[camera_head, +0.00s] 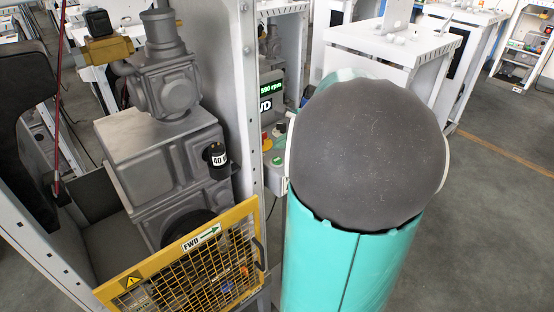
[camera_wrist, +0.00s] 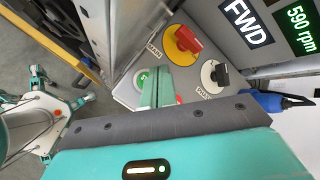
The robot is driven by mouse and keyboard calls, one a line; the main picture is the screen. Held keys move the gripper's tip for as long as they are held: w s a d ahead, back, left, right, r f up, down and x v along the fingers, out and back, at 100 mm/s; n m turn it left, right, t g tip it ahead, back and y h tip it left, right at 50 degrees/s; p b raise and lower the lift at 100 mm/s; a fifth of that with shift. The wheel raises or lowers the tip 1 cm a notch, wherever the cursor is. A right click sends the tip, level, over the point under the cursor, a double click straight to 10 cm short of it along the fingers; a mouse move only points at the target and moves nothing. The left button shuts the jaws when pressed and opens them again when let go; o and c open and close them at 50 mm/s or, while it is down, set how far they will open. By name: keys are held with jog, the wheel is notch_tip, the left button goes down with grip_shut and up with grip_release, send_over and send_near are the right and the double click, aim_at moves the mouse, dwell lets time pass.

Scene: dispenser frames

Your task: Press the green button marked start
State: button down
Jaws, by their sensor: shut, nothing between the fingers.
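The green button (camera_wrist: 142,79) sits on a grey control box, with a white mark on its face. In the wrist view it shows just left of my fingertips, partly covered by a finger. It also shows small on the box in the head view (camera_head: 278,160). My gripper (camera_wrist: 157,74) is shut and empty, its teal fingers pointing at the box face right beside the button. I cannot tell whether they touch the box. A red button (camera_wrist: 179,99) shows partly behind the right finger. In the head view my arm hides the gripper.
On the same box are a red rotary switch on yellow (camera_wrist: 184,42) and a black rotary switch on white (camera_wrist: 213,75). A blue plug with cable (camera_wrist: 268,101) is at right. A display (camera_head: 271,90) reads 590 rpm. A yellow mesh guard (camera_head: 190,262) fronts the machine at left.

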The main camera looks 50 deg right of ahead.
jog(key=shift+r, duration=1.55)
